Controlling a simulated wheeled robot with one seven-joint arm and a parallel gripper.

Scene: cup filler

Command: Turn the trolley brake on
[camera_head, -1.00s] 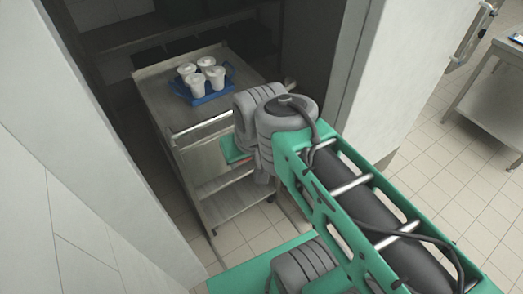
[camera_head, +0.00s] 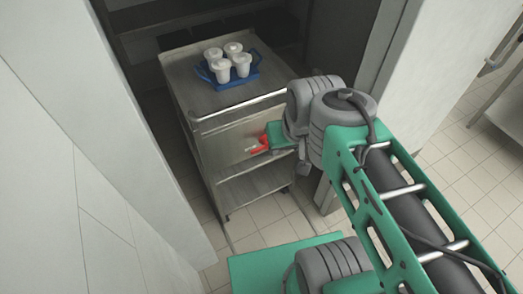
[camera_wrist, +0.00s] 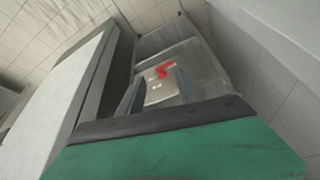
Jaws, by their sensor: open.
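The metal trolley (camera_head: 205,97) stands in a narrow recess, with a top shelf, lower shelves and a front rail. A small red part (camera_head: 262,143), possibly the brake, shows on its near side. In the wrist view the red part (camera_wrist: 165,70) has a bent shape and sits on a pale plate. My gripper (camera_wrist: 158,76) is open, with its two grey fingers apart and pointing toward the red part. They look short of it, but the exact gap cannot be told. In the head view the green hand is right beside the red part and the fingers are hard to make out.
A blue tray (camera_head: 238,82) with several white lidded cups stands on the trolley's top. A pale wall (camera_head: 110,150) is close on the left, and a door-frame edge (camera_head: 370,80) is close on the right. Tiled floor (camera_head: 440,150) is open farther right.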

